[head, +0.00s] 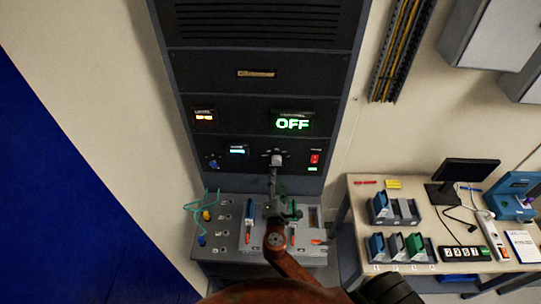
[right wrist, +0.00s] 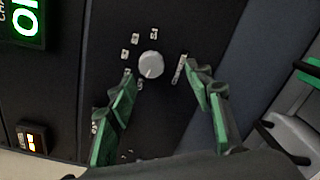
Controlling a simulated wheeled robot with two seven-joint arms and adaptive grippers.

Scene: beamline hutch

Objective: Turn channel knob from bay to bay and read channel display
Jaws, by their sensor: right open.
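The channel knob (right wrist: 151,65) is a round grey knob on the black rack panel, with several small labels around it. In the head view the right gripper (head: 274,178) reaches up to the panel. The channel display (head: 292,123) reads OFF in green; it is partly cut off in the right wrist view (right wrist: 25,18). My left gripper is not in view.
An orange display (head: 205,117), a cyan display (head: 237,150) and a red switch (head: 315,158) share the rack. Below is a grey shelf (head: 232,256) with tools and a wire stand. A bench (head: 356,200) with bins and a monitor stands at right.

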